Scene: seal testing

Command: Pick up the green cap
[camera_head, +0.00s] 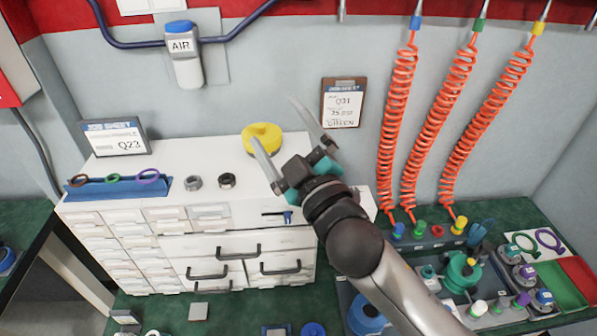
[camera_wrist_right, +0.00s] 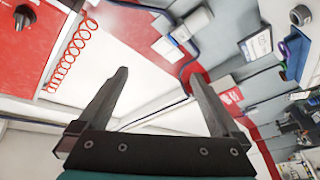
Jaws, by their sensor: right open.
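A small green cap-like piece (camera_head: 420,229) stands in a row with blue, red and yellow ones at the foot of the orange hoses. A larger green round part (camera_head: 461,271) sits on a fixture in front of that row. I cannot tell which is the green cap. My right gripper (camera_head: 272,118) is open and empty, raised above the white cabinet, far up and left of both green pieces. In the right wrist view my right gripper (camera_wrist_right: 158,75) has its fingers spread with nothing between them. No green cap can be made out there. My left gripper is not in view.
A yellow disc (camera_head: 264,132) sits on the white cabinet (camera_head: 212,163), partly behind a finger. Dark rings (camera_head: 227,181) and a blue ring rack (camera_head: 118,189) stand to its left. Orange coiled hoses (camera_head: 397,130) hang at right. A red bin (camera_head: 578,270) is far right.

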